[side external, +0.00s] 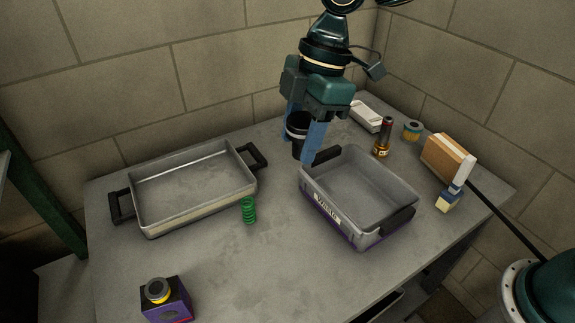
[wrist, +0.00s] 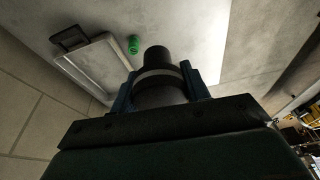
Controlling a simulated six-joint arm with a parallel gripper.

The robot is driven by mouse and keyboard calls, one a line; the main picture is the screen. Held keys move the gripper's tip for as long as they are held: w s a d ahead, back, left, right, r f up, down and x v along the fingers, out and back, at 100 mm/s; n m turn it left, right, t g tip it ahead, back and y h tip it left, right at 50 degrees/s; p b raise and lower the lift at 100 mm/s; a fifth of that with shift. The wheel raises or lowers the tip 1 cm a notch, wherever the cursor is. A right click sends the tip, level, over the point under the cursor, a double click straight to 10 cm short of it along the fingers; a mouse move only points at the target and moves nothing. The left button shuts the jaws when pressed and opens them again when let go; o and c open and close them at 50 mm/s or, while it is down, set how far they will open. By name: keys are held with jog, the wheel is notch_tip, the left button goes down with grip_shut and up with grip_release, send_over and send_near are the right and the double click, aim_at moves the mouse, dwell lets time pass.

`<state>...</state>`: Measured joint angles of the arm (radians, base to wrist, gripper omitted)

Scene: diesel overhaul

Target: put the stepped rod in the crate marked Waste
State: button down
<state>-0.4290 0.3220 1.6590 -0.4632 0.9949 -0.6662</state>
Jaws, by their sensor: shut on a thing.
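My gripper (side external: 301,142) is shut on the stepped rod (side external: 297,130), a dark cylinder with a pale band and a narrower end. It hangs above the table, just behind and left of the purple-and-grey crate marked Waste (side external: 327,208). The narrower end points down. In the wrist view the stepped rod (wrist: 158,75) sits between the two blue fingers. The crate is open-topped, looks empty and has dark end handles; it does not show in the wrist view.
A grey metal tray (side external: 195,208) with black handles stands left, a green spring (side external: 249,210) beside it. A purple block with a round cap (side external: 164,299) is at the front. A brass-and-dark part (side external: 381,137), a white box (side external: 366,116) and a brown block (side external: 444,157) lie behind and right of the crate.

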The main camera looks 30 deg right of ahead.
jog(key=d+m+t+h, duration=0.1)
jog(key=d+m+t, duration=0.1)
jog(key=d+m, duration=0.6)
jog(key=d, duration=0.6)
jog(key=shift+w+d, duration=0.15)
jog(key=shift+d, duration=0.2)
jog(key=shift+f, duration=0.2)
send_over(347, 201)
jog(key=f, duration=1.6)
jog(key=shift+s+d, duration=0.3)
jog(key=shift+d, duration=0.05)
jog(key=shift+f, duration=1.85)
jog(key=shift+f, duration=0.1)
jog(key=c, duration=0.7)
grip_release()
jog(key=shift+f, duration=0.1)
